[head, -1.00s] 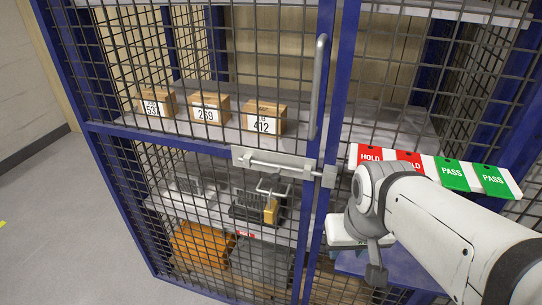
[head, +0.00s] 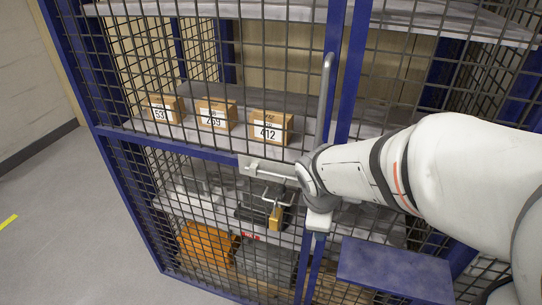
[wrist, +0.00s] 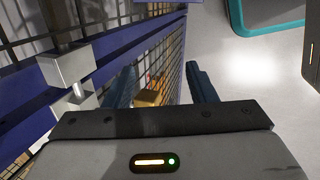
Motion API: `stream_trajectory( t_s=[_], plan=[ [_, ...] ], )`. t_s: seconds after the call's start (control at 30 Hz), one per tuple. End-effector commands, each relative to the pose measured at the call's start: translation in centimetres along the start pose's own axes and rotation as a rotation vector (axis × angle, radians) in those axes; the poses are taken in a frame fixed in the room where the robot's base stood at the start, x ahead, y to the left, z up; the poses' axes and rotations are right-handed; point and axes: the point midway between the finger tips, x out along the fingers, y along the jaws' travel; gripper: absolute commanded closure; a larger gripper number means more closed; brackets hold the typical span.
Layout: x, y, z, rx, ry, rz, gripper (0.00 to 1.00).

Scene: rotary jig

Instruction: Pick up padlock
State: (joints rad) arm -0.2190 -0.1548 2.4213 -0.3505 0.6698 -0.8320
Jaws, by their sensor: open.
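The brass-coloured padlock (head: 275,216) hangs below the sliding bolt (head: 268,168) on the cage door, in front of the mesh. In the head view my gripper sits just right of it, mostly hidden behind my own wrist. In the wrist view my gripper (wrist: 162,78) is open, its two dark blue fingers apart with nothing held. An orange-brown shape (wrist: 150,97) shows between the fingers against the mesh; I cannot tell whether it is the padlock. The grey bolt block (wrist: 68,68) is at the left of the wrist view.
The blue-framed mesh cage door has a vertical grey handle (head: 326,98). Behind the mesh are numbered cardboard boxes (head: 270,127) and an orange bin (head: 205,243). A blue shelf (head: 395,268) juts out at lower right. The floor at left (head: 60,240) is clear.

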Motion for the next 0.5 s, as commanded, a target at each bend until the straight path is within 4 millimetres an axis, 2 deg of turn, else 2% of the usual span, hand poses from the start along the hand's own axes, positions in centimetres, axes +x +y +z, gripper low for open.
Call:
stream_trajectory(
  t_s=[0.03, 0.1, 0.2, 0.33, 0.5],
  plan=[
    [-0.1, 0.8, -1.7, -0.201, -0.008, 0.008, 0.49],
    [0.5, 1.5, -4.1, -0.491, -0.014, 0.03, 0.49],
    [1.4, 1.9, -7.2, -0.854, -0.019, 0.056, 0.49],
    [2.4, 1.7, -10.3, -1.203, -0.021, 0.083, 0.49],
    [3.3, 1.3, -12.5, -1.446, -0.021, 0.103, 0.49]
  ],
)
